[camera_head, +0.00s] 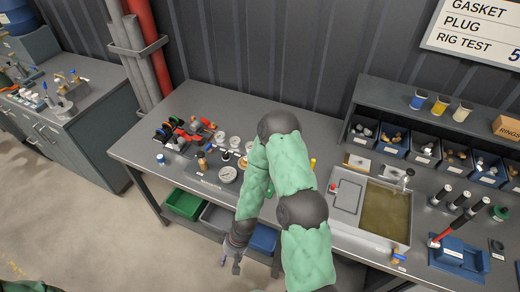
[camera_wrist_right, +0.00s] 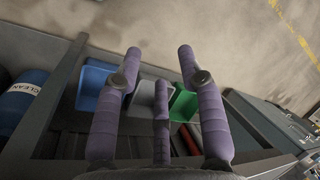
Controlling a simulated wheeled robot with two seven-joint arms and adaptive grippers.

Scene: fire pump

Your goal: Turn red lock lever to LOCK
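Red parts (camera_head: 196,128) show on the equipment at the left end of the bench; I cannot tell which of them is the lock lever, and no LOCK mark is readable. My right gripper (camera_head: 236,264) hangs in front of the bench's front edge, below the top and apart from these things. In the wrist view its fingers (camera_wrist_right: 160,60) are spread, with nothing between them. My left gripper is not in view.
My right arm hides part of the bench's middle. Gauges (camera_head: 227,174) stand left of it, and a metal tray (camera_head: 345,222) stands right. Green (camera_head: 185,203), grey (camera_head: 215,217) and blue (camera_head: 263,239) bins sit under the bench. Open floor lies in front.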

